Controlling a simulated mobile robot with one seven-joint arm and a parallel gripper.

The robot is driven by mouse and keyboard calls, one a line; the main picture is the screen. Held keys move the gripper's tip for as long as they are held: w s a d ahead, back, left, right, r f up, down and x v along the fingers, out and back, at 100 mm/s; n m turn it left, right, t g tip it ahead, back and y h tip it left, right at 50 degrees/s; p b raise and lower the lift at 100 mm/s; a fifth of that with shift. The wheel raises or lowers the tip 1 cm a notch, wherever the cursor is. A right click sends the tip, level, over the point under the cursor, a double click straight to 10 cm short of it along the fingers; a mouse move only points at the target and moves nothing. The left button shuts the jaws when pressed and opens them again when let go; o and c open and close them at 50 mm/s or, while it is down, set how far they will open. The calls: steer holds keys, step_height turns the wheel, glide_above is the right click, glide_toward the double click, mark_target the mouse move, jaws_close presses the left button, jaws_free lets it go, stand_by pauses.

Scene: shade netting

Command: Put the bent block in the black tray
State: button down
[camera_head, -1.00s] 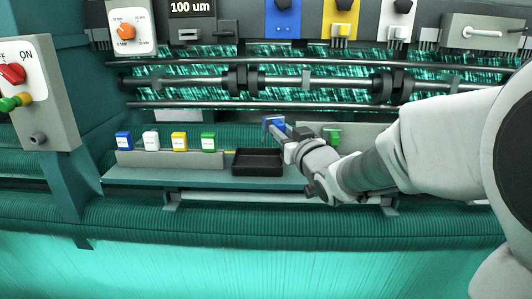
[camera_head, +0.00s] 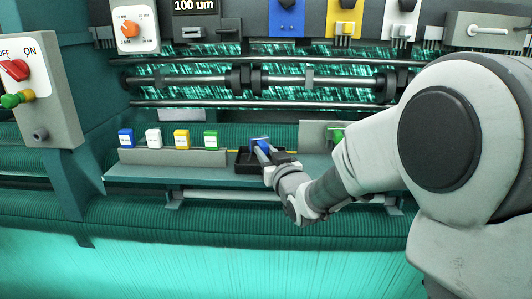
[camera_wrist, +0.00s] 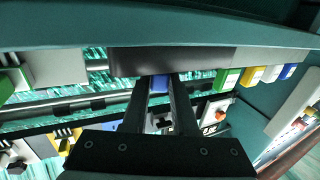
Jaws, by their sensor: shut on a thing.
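My gripper (camera_head: 265,150) is shut on a blue bent block (camera_head: 260,141), which shows at the fingertips over the black tray (camera_head: 244,167). In the wrist view the block (camera_wrist: 159,83) is a small blue patch between the fingers of my gripper (camera_wrist: 160,88), with the dark side of the tray (camera_wrist: 205,58) just beyond it. The gripper and block hide much of the tray in the head view. I cannot tell whether the block is above the tray or touching it.
Blue (camera_head: 126,139), white (camera_head: 153,138), yellow (camera_head: 181,139) and green (camera_head: 211,140) labelled blocks stand along a grey holder (camera_head: 172,158) left of the tray. A grey panel (camera_head: 315,133) stands to the right. Rollers (camera_head: 310,78) run behind the shelf.

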steer(key=shift+f, duration=0.2)
steer(key=c, duration=0.7)
jaws_free()
steer(key=shift+r, duration=0.15)
steer(key=shift+r+p, duration=0.2)
steer(key=shift+p, duration=0.1)
steer(key=s+d+f+m+g+h, duration=0.1)
steer(key=s+d+m+g+h, duration=0.15)
steer(key=s+d, duration=0.55)
steer(key=s+d+f+m+g+h, duration=0.1)
steer(key=s+d+f+g+h, duration=0.25)
steer(key=s, duration=0.75)
steer(key=s+d+g, duration=0.4)
steer(key=s+g, duration=0.1)
steer(key=s, duration=1)
steer(key=shift+s+f+m+b, duration=0.25)
steer(key=shift+s+m+b, duration=0.1)
steer(key=shift+b, duration=0.05)
